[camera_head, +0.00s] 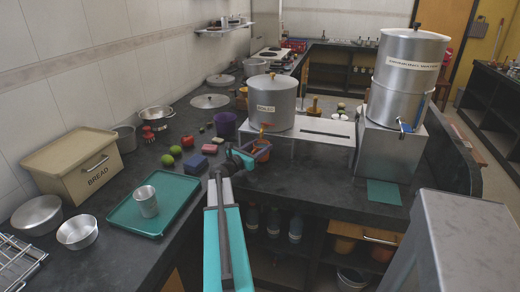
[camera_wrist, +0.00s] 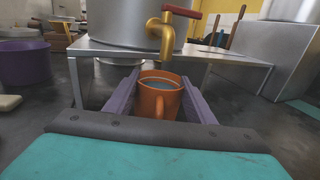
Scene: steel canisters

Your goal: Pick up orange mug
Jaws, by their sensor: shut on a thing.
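The orange mug (camera_wrist: 160,97) is upright between the two purple fingers of my gripper (camera_wrist: 158,105) in the wrist view. The fingers are shut on its sides, and its handle faces the camera. Something blue shows inside the mug. A brass tap with a red handle (camera_wrist: 168,38) is just above and behind the mug. In the head view the mug (camera_head: 262,151) is partly hidden by my gripper (camera_head: 254,152), at the front of the metal stand. I cannot tell whether the mug touches the counter.
A large steel canister (camera_head: 271,105) stands on the metal stand (camera_head: 315,146) behind the mug. A purple bucket (camera_head: 225,125), a blue sponge (camera_head: 196,164) and a teal tray (camera_head: 118,213) with a metal cup (camera_head: 147,201) are to the left.

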